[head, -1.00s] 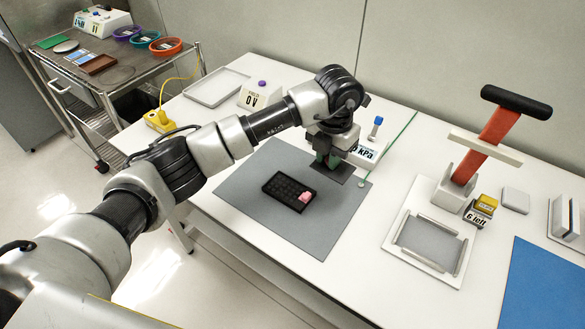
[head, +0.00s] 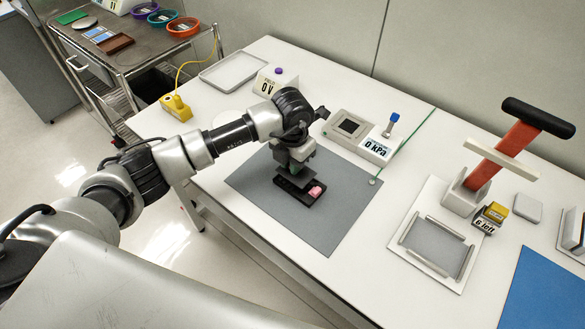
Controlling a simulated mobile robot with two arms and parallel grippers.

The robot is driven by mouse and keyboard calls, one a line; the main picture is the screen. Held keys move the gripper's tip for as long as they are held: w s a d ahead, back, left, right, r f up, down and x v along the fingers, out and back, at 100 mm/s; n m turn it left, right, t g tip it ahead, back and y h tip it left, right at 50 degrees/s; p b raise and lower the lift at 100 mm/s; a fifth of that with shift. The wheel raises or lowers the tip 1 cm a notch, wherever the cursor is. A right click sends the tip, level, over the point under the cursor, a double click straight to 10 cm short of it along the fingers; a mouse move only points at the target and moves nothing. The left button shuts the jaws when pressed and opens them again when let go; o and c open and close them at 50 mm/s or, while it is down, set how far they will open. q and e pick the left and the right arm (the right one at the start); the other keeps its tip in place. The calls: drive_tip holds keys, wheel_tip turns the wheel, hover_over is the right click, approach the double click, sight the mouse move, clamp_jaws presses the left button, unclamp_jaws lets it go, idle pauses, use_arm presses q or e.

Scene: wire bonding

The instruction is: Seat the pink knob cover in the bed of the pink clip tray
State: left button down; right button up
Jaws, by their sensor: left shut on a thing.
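My left gripper (head: 299,164) is over the black tray on the grey mat, pointing down. It is shut on a thin dark grey plate (head: 294,181), held flat at or just above the tray; I cannot tell if they touch. The black tray (head: 309,201) is partly hidden by the plate and gripper. A small pink piece (head: 316,191) sits at its right end, beside the plate. I cannot tell whether this is the knob cover or the clip tray; no other pink piece shows. My right gripper is out of view.
The grey mat (head: 335,215) is clear around the tray. Behind it stand a grey unit with a dark window (head: 347,127) and a kPa gauge (head: 378,148). A white framed plate (head: 430,250) and a red-armed press (head: 497,155) stand to the right.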

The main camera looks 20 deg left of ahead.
use_arm(q)
drive_tip(key=shift+f, duration=2)
drive_tip(key=c, duration=1.1)
unclamp_jaws()
drive_tip(key=shift+o, duration=0.2)
wheel_tip(320, 180, up, 12)
drive_tip(key=shift+r+b, duration=0.2)
drive_tip(key=shift+b, duration=0.15)
